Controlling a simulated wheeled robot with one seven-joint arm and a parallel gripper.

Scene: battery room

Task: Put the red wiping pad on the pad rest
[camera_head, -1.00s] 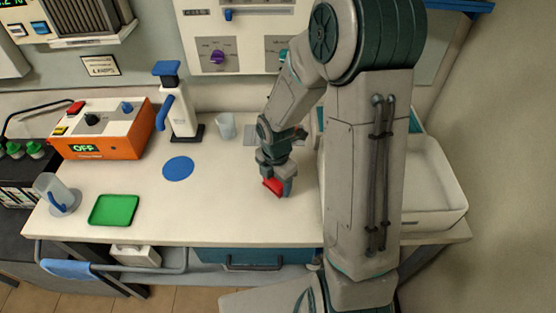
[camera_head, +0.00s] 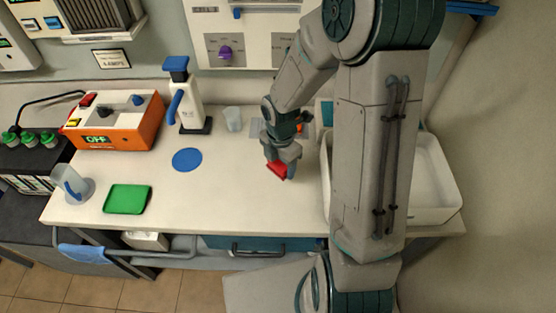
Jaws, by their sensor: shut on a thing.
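The red wiping pad (camera_head: 277,171) is in my gripper (camera_head: 282,167), which is shut on it and points down over the right middle of the white worktop. The pad looks tilted, and the gripper partly hides it. I cannot tell its exact height above the worktop. A green, shallow tray-like plate (camera_head: 127,199) with a raised rim lies empty at the front left of the worktop. A flat blue disc (camera_head: 187,159) lies bare between it and my gripper. I cannot tell for sure which of these is the pad rest.
An orange power box (camera_head: 119,134), a white stand with a blue handle (camera_head: 188,103) and a clear cup (camera_head: 232,119) stand along the back. A clear jug (camera_head: 73,186) is at the left edge. A white bin (camera_head: 436,212) is at right, partly behind my arm. The front middle worktop is clear.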

